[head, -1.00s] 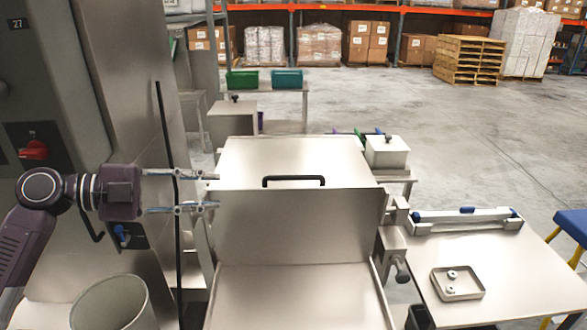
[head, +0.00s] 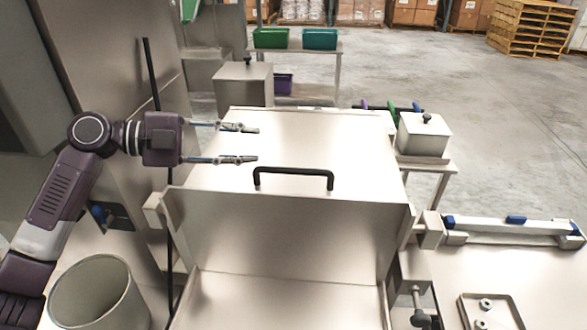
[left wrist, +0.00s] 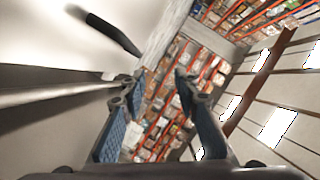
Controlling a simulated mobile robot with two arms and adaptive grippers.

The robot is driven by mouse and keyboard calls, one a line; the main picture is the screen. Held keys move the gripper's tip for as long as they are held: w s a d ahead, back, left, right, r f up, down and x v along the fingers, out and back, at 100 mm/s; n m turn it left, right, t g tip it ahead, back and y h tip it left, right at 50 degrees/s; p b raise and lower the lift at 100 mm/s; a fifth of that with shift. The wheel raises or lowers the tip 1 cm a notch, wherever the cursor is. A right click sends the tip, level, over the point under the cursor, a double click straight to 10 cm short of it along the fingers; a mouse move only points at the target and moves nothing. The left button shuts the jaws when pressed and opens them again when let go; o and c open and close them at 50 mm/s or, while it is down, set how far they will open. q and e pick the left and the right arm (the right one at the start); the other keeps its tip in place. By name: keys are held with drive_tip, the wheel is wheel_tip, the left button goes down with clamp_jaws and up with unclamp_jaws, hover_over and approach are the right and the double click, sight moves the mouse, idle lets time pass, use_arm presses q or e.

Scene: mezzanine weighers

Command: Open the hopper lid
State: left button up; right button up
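The hopper lid (head: 345,138) is a flat steel panel lying closed over the back of the steel hopper (head: 290,235). Its black bar handle (head: 293,175) stands along the lid's front edge. My left gripper (head: 257,144) is open and empty, over the left part of the lid, left of and a little behind the handle. In the left wrist view, the two fingers (left wrist: 158,88) are apart with nothing between them. The black handle (left wrist: 113,33) shows there at upper left, outside the fingers. My right gripper is not in view.
A grey bin (head: 100,295) stands at lower left, under my left arm. A steel side table at right holds a small tray (head: 490,312) and a long blue-ended fixture (head: 515,228). A lidded steel box (head: 423,138) stands behind right. Open floor lies beyond.

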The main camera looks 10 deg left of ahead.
sight(276, 169)
use_arm(q)
wheel_tip(276, 169, down, 5)
drive_tip(key=b, duration=0.4)
drive_tip(key=shift+w+f+b, duration=0.1)
drive_tip(key=shift+f+b, duration=0.6)
drive_tip(key=shift+b, duration=0.25)
drive_tip(key=shift+d, duration=0.3)
drive_tip(key=p+x, duration=0.2)
drive_tip(key=x, duration=0.4)
drive_tip(key=shift+w+d+r+p, duration=0.1)
drive_tip(key=shift+r+p, duration=0.05)
drive_tip(key=shift+p, duration=0.25)
drive_tip(key=shift+w+d+f, duration=0.2)
drive_tip(key=shift+d+f, duration=0.05)
drive_tip(key=shift+d, duration=0.25)
